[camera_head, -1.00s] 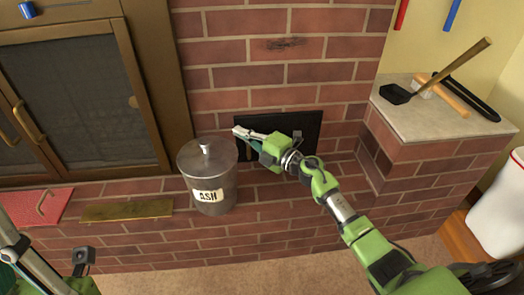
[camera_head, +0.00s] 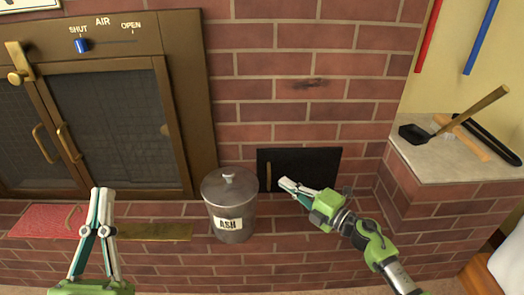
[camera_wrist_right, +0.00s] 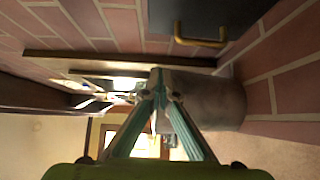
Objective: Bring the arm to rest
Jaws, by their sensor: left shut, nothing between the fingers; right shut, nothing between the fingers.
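My right arm comes in from the lower right in the head view, and its gripper (camera_head: 287,184) is shut and empty. It is in front of the black ash door (camera_head: 318,165) and to the right of the ash bucket, apart from the bucket. My left gripper (camera_head: 104,192) points up at the lower left with its fingertips together, shut and empty, in front of the hearth. In the right wrist view the right gripper (camera_wrist_right: 156,72) shows in front of the grey bucket (camera_wrist_right: 225,100), with the dark door and its brass handle (camera_wrist_right: 200,40) at the top.
The lidded ash bucket (camera_head: 231,215) stands on the brick ledge. A red mat (camera_head: 42,222) and a brass plate (camera_head: 155,232) lie to its left. The fireplace doors (camera_head: 115,125) are closed. A shovel (camera_head: 412,133) and other tools lie on the right counter (camera_head: 440,160).

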